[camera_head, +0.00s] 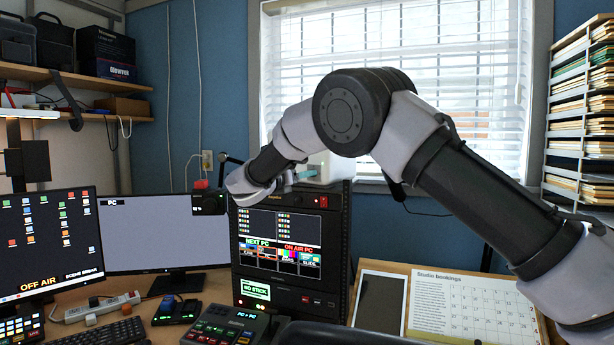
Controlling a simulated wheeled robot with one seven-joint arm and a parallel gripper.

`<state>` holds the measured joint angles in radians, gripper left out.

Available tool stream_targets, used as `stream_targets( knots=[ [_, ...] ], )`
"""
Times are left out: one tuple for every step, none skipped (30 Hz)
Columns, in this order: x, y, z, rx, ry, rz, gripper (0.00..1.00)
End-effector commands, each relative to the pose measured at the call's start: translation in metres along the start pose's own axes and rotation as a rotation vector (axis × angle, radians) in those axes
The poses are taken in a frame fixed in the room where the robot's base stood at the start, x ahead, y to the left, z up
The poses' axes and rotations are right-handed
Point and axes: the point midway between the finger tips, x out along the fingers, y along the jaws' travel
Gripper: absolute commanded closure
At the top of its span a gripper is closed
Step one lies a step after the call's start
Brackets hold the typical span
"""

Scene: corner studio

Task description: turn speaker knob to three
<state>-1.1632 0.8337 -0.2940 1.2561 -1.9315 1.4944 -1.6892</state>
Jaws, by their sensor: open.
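My arm reaches in from the lower right, bends over the desk and ends at my gripper (238,186), left of the top of a black equipment rack (340,235). My gripper is open, but its fingers are small and hard to make out. I see nothing held in it.
Left are an OFF AIR monitor (48,243) and a grey-screened monitor (150,233). A control panel (226,327) and keyboard (105,333) lie in front. A dark tablet (380,301) and bookings calendar (472,308) are at right. A white box (322,166) sits on the rack.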

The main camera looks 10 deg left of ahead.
Motion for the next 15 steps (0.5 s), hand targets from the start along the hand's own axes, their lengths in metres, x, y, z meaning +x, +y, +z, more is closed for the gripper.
stream_targets(
  knots=[
    [0.008,0.0,-0.001,0.0,0.001,-0.002,0.41],
    [0.011,0.0,-0.001,0.0,0.001,-0.001,0.41],
    [0.015,0.0,-0.001,-0.001,0.001,-0.001,0.41],
    [0.017,0.0,-0.001,-0.001,0.0,-0.001,0.41],
    [0.019,0.0,-0.001,-0.001,0.0,-0.001,0.41],
    [0.021,0.0,-0.001,-0.001,0.0,0.0,0.41],
    [0.022,0.0,0.0,-0.001,0.0,0.0,0.41],
    [0.023,0.0,0.0,-0.001,0.0,0.001,0.41],
    [0.024,0.0,0.0,-0.001,0.0,0.001,0.41],
    [0.024,0.0,0.0,-0.001,0.0,0.001,0.41],
    [0.024,0.0,0.0,-0.001,0.0,0.001,0.41],
    [0.024,0.0,0.0,-0.001,0.0,0.001,0.41],
    [0.024,0.0,0.0,-0.001,0.0,0.001,0.41],
    [0.024,0.0,0.0,-0.001,0.0,0.001,0.41],
    [0.024,0.0,0.0,-0.001,0.0,0.001,0.41]
  ],
)
